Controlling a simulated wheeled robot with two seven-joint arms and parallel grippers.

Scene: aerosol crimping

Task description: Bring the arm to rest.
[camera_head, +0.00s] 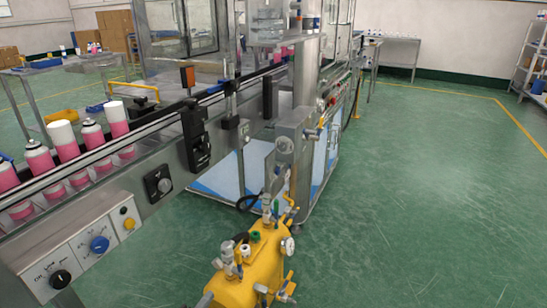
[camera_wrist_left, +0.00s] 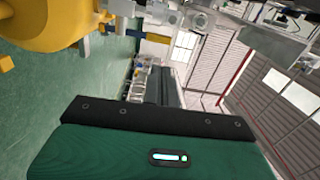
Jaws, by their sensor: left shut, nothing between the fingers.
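Neither of my grippers shows in the head view. The left wrist view shows no fingers that I can make out. A dark green panel (camera_wrist_left: 110,155) with a black bolted edge and a small lit indicator fills the bottom of the left wrist view. I cannot tell for sure what it belongs to. The yellow tank (camera_head: 258,268) with valves and fittings stands at the bottom middle of the head view. It also shows at the top left of the left wrist view (camera_wrist_left: 38,22). No arm of mine shows in the head view.
A conveyor (camera_head: 120,170) with several pink and white cans (camera_head: 66,140) runs along the left. A control panel with knobs (camera_head: 97,246) is at the lower left. A crimping machine (camera_head: 295,150) stands behind the tank. The green floor at right is clear up to a shelf (camera_head: 535,60).

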